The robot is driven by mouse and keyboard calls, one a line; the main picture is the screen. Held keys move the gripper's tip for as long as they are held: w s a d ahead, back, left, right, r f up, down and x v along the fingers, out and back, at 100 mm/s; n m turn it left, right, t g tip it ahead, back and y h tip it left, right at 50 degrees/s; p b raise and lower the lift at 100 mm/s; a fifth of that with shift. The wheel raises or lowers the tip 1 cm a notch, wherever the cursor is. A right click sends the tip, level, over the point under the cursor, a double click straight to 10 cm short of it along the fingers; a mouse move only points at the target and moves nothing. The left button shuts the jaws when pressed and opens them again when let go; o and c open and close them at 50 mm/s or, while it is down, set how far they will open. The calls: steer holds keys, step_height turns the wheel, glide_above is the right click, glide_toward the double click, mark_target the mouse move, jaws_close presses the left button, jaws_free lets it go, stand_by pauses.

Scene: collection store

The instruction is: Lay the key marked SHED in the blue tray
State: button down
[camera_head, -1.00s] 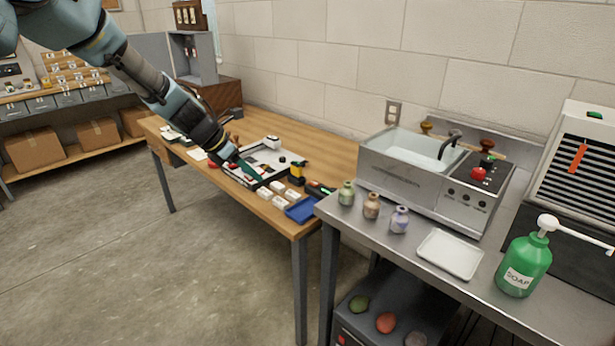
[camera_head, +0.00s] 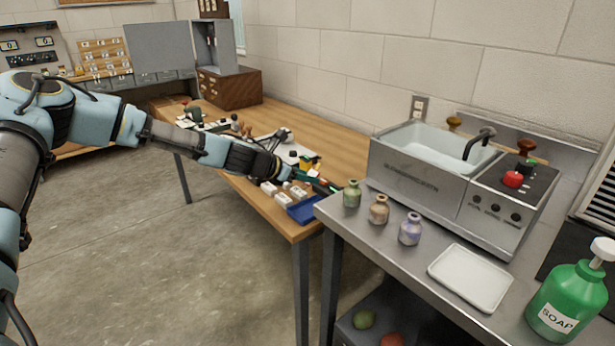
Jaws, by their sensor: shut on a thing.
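My gripper (camera_head: 298,177) is at the end of my arm, low over the near end of the wooden workbench. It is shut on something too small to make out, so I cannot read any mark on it. The blue tray (camera_head: 303,212) lies at the bench's near corner, just below and slightly right of my gripper in the picture. No key or SHED label can be made out. My wrist hides part of the bench behind it.
Small white boxes (camera_head: 270,188) sit left of the tray. A yellow-and-black item (camera_head: 309,163) stands behind my gripper. A steel counter (camera_head: 385,262) adjoins on the right, with small bottles (camera_head: 351,194) near its edge. The floor in front is clear.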

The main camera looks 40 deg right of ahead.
steer(key=shift+f+b, duration=2.85)
steer(key=shift+f, duration=1.45)
steer(key=shift+c, duration=1.7)
jaws_free()
steer(key=b+v, duration=0.1)
steer(key=v, duration=1)
steer(key=shift+b, duration=0.4)
